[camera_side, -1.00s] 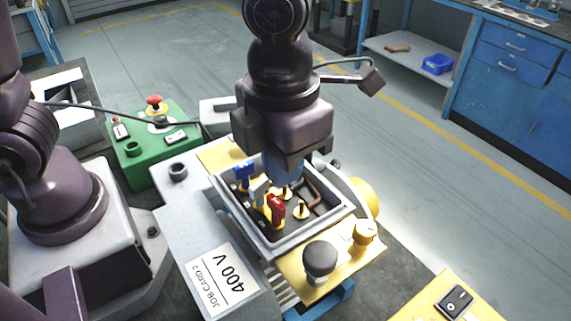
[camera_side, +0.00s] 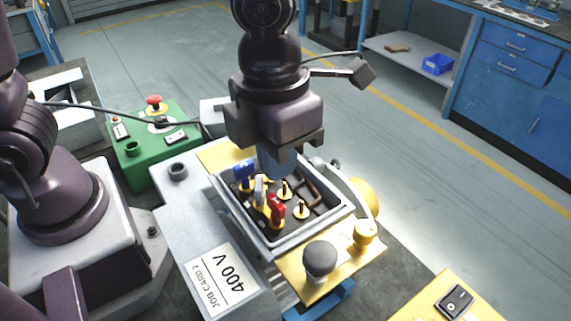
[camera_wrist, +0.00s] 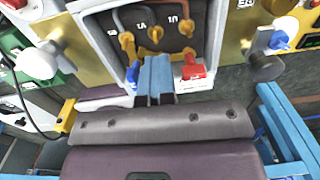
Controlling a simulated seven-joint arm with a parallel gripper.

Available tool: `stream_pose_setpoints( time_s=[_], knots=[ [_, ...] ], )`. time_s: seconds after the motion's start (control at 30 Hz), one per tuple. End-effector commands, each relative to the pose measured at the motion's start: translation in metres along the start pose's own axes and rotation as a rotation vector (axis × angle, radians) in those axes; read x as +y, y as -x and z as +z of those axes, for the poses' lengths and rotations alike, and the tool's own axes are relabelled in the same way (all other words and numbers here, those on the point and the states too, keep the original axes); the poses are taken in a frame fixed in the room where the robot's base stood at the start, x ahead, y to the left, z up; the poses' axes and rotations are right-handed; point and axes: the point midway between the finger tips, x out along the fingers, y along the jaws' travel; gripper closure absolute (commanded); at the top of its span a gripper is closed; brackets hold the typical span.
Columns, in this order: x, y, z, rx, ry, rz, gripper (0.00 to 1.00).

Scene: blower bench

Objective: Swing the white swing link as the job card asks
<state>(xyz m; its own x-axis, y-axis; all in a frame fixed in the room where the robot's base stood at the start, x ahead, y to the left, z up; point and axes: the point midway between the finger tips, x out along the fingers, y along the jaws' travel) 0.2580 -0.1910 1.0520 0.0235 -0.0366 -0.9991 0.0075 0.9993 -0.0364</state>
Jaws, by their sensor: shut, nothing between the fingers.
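The white swing link (camera_side: 259,190) stands in the open terminal box (camera_side: 225,200), between the blue link (camera_side: 243,171) and the red link (camera_side: 276,208). My gripper (camera_side: 279,170) is shut and empty, with its blue fingertips over the box beside the white link; contact cannot be told. In the wrist view my fingers (camera_wrist: 156,64) point into the box between the blue link (camera_wrist: 133,73) and the red link (camera_wrist: 192,70), and hide the white link. Brass studs (camera_side: 285,190) stand bare nearby. The job card (camera_side: 222,282) reads "JOB CARD 2, 400 V".
A black knob (camera_side: 320,258) and a yellow fitting (camera_side: 363,234) rise at the box's front right. A green control box (camera_side: 150,145) with a red button stands behind left. A black switch (camera_side: 457,301) sits on a yellow panel at lower right.

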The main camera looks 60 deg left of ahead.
Motion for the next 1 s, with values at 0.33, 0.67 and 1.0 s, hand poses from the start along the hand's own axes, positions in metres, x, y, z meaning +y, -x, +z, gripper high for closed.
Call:
stream_pose_setpoints(
  time_s=[0.33, 0.67, 1.0],
  knots=[
    [0.019, -0.013, 0.002, 0.034, 0.01, 0.048, 1.0],
    [0.017, 0.003, 0.009, 0.022, 0.01, 0.041, 1.0],
    [0.013, 0.043, 0.008, 0.022, 0.009, 0.038, 1.0]
  ],
)
